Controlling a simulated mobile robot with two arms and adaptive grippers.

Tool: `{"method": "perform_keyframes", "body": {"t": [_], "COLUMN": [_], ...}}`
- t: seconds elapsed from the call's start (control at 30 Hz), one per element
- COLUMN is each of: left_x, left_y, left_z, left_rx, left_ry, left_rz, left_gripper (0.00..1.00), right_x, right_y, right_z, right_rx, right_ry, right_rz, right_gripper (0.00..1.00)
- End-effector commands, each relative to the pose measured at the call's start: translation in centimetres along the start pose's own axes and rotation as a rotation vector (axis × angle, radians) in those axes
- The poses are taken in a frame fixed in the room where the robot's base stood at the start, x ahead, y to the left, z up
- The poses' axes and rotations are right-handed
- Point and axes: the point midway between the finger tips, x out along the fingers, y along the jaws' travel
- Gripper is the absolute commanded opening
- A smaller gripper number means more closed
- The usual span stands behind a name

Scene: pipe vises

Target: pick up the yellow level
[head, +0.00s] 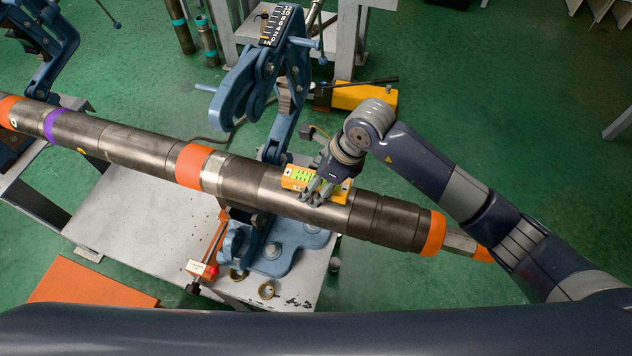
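The yellow level (296,179) with a bright green vial area lies on top of the long grey steel pipe (255,182), to the right of an orange band. My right gripper (315,197) reaches in from the right and points down at the level's right part. Its fingers are over or around the level and hide some of it. I cannot tell whether they are closed on it. The level appears to rest on the pipe. My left gripper is not in view.
A blue pipe vise (272,90) stands open behind the pipe on a pale metal table (130,215). Another blue vise (50,45) is at the upper left. A yellow toolbox-like object (362,97) lies behind my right arm. An orange panel (90,284) is at lower left.

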Motion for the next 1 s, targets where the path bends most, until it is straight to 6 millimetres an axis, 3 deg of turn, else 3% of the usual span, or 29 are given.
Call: {"method": "perform_keyframes", "body": {"t": [0.57,0.6,0.87,1.0], "left_x": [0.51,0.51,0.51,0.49], "left_y": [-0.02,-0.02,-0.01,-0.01], "left_z": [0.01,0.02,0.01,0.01], "left_rx": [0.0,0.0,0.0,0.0], "left_ry": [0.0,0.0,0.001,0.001], "left_rz": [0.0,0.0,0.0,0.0], "left_gripper": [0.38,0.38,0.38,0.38], "right_x": [0.24,0.24,0.26,0.19], "right_y": [-0.01,-0.01,-0.01,-0.03], "right_z": [-0.11,-0.11,-0.12,-0.03], "right_rx": [0.0,0.0,0.0,-0.001], "right_ry": [0.0,0.0,0.0,-0.002], "right_rz": [0.0,0.0,0.0,-0.001], "right_gripper": [0.63,0.61,0.02,0.02]}}
